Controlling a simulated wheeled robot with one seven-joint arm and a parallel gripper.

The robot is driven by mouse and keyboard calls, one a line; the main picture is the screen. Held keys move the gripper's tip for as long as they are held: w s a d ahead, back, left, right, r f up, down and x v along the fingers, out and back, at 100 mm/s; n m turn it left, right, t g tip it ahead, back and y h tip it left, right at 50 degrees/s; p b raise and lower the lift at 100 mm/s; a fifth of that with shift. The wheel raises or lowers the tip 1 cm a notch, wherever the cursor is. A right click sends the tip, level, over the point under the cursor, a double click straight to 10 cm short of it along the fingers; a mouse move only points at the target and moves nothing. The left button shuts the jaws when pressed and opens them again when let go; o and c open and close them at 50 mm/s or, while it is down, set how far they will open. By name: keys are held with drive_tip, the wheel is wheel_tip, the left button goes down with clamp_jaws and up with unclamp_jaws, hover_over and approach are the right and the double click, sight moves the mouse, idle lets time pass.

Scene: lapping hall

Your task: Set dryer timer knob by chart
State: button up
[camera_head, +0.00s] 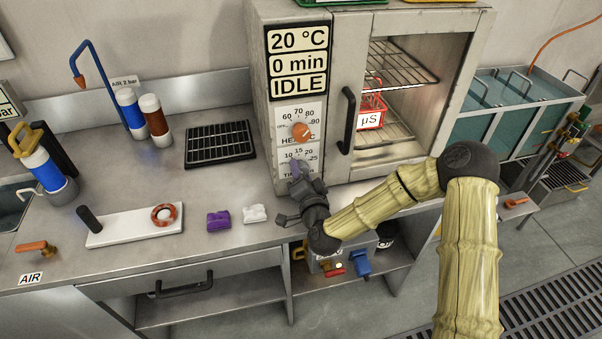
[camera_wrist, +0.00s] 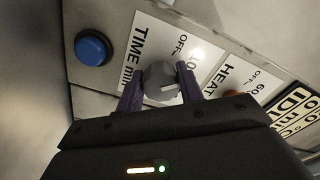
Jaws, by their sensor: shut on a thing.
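The dryer (camera_head: 350,25) stands on the bench; its display (camera_head: 298,62) reads 20 °C, 0 min, IDLE. My gripper (camera_head: 297,180) is at the timer dial (camera_head: 302,154) on the dryer's front and hides the knob in the head view. In the wrist view my gripper (camera_wrist: 160,77) has its purple fingers on both sides of the grey timer knob (camera_wrist: 158,80), shut on it. A pale mark shows on the knob; the value it points at is unclear. The orange heat knob (camera_head: 302,132) sits above the timer dial. I see no readable chart.
A red basket (camera_head: 370,113) labelled µS is inside the dryer, behind the black handle (camera_head: 347,120). A blue button (camera_wrist: 93,48) is near the timer panel. A purple block (camera_head: 218,221) and a white block (camera_head: 255,214) lie on the bench left of my arm. A black rack (camera_head: 219,144) lies behind them.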

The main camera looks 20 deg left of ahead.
drive_tip(key=o, duration=1)
drive_tip(key=p+v, duration=0.3)
drive_tip(key=v, duration=0.9)
drive_tip(key=shift+r, duration=0.2)
drive_tip(key=shift+s+d+p, duration=0.1)
drive_tip(key=shift+s+p, duration=0.05)
drive_tip(key=shift+p, duration=0.3)
drive_tip(key=shift+f+p+v, duration=0.15)
drive_tip(key=shift+p+v, duration=1.1)
drive_tip(key=shift+p, duration=0.5)
drive_tip(key=shift+f+p+v, duration=0.1)
drive_tip(key=shift+p+v, duration=1.2)
drive_tip(key=shift+p, duration=0.4)
